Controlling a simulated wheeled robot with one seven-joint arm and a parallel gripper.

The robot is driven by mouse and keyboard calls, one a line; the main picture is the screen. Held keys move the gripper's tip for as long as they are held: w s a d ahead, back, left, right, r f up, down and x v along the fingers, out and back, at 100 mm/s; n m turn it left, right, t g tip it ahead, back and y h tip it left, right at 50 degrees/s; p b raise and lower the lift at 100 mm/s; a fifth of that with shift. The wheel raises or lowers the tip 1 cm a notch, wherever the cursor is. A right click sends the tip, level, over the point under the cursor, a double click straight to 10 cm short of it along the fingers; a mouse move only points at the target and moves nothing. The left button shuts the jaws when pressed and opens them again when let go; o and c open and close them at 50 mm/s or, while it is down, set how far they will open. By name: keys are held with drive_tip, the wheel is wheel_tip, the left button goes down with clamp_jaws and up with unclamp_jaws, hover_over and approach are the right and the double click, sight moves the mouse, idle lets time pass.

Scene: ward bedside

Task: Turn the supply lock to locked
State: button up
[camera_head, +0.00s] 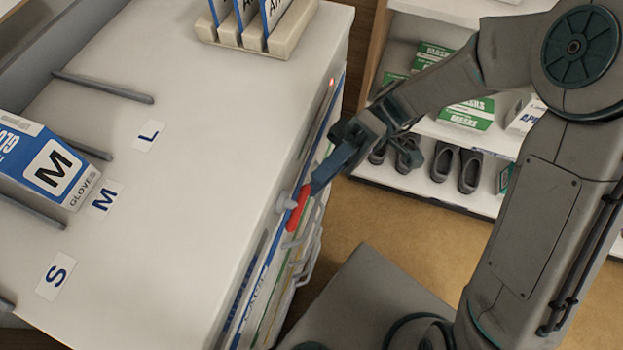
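The supply lock has a red lever (298,209) on the side face of the white cabinet, just below the top edge. The lever is tilted, with its upper end toward my gripper. A pale round knob-like part (286,202) sits beside it. My gripper (318,186) is at the cabinet's side, its dark blue fingertips at or very near the lever's upper end. I cannot tell whether they touch it, or how far apart the fingers are. No lock markings are readable.
The white cabinet top (215,130) carries a glove box (50,160), dividers, size labels and a card holder (262,38). A small red light (332,82) shows on the cabinet side. Drawer handles (305,255) protrude below the lever. Shelves with shoes (470,170) stand behind my arm.

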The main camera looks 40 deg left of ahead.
drive_tip(key=w+f, duration=0.1)
drive_tip(key=w, duration=0.9)
drive_tip(key=shift+w+d+p, duration=0.2)
drive_tip(key=shift+w+p, duration=0.1)
drive_tip(key=shift+w, duration=0.05)
drive_tip(key=w+d+r+m+t+p, duration=0.1)
drive_tip(key=d+r+m+t+p, duration=0.4)
drive_tip(key=d, duration=0.5)
drive_tip(key=w+d+r+m+t+p, duration=0.1)
drive_tip(key=d+r+m+t+p, duration=0.5)
drive_tip(key=d+r+m+t, duration=0.1)
drive_tip(key=w+d+r+m+t+p, duration=0.2)
drive_tip(key=d+r+m+t+p, duration=0.3)
drive_tip(key=d+t, duration=0.4)
drive_tip(key=d+r+m, duration=0.1)
drive_tip(key=d+m, duration=0.1)
drive_tip(key=d, duration=0.2)
drive_tip(key=shift+d+m+t+h, duration=0.3)
drive_tip(key=shift+d+m+t, duration=0.05)
drive_tip(key=shift+m+t, duration=0.05)
drive_tip(key=shift+w+r, duration=0.1)
